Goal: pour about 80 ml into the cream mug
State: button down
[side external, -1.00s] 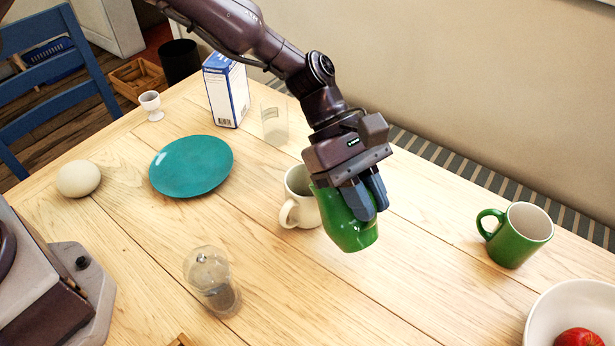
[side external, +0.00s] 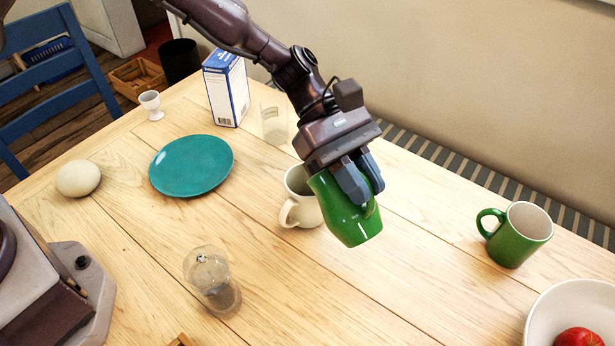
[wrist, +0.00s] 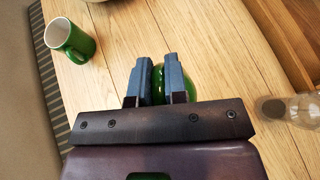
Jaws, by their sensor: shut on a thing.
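The cream mug (side external: 302,211) stands upright on the table, its handle toward the front left. My gripper (side external: 371,197) is shut on a glossy green vessel (side external: 345,220) and holds it just right of the cream mug. The vessel is tilted, its upper end toward the mug and its base toward the lower right. It overlaps the mug's right edge; I cannot tell whether they touch. No liquid stream shows, and the inside of the mug is mostly hidden. In the wrist view, the green vessel (wrist: 159,84) shows between my fingers (wrist: 158,63); the cream mug is not visible there.
Another green mug (side external: 515,236) stands at the right, near a white bowl (side external: 545,312) with a red apple (side external: 578,338). A clear glass (side external: 274,122) and a blue-white box (side external: 226,90) stand behind. A teal plate (side external: 191,166) and a grinder (side external: 212,280) are left. The front middle is clear.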

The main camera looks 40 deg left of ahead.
jog(key=shift+a+r, duration=0.15)
jog(key=shift+r, duration=0.05)
jog(key=shift+w+a+r+h, duration=0.15)
jog(key=shift+a+r+h, duration=0.2)
jog(key=shift+h, duration=0.35)
jog(key=shift+w+a+r+h, duration=0.1)
jog(key=shift+a+r+h, duration=0.3)
jog(key=shift+h, duration=0.1)
dwell(0.6)
jog(key=shift+w+a+r+g+h+p, duration=0.2)
jog(key=shift+a+g+h+p, duration=0.1)
jog(key=shift+a, duration=0.25)
jog(key=shift+w+a+r+g+h+p, duration=0.1)
jog(key=shift+w+a+g+h+p, duration=0.15)
jog(key=shift+a, duration=0.25)
dwell(0.4)
jog(key=d+y, duration=0.1)
jog(key=s+d+f+t+y, duration=0.1)
jog(key=d+f+y, duration=0.1)
jog(key=d, duration=0.1)
jog(key=shift+s+f+y, duration=0.2)
jog(key=shift+s+y, duration=0.1)
jog(key=shift+y, duration=0.05)
jog(key=shift+s+d+f+t+y, duration=0.1)
jog(key=shift+d+f+t+y, duration=0.25)
jog(key=shift+f+y, duration=0.25)
jog(key=shift+d+f+t+y, duration=0.25)
jog(key=shift+f+t+y, duration=0.05)
jog(key=shift+f+y, duration=0.3)
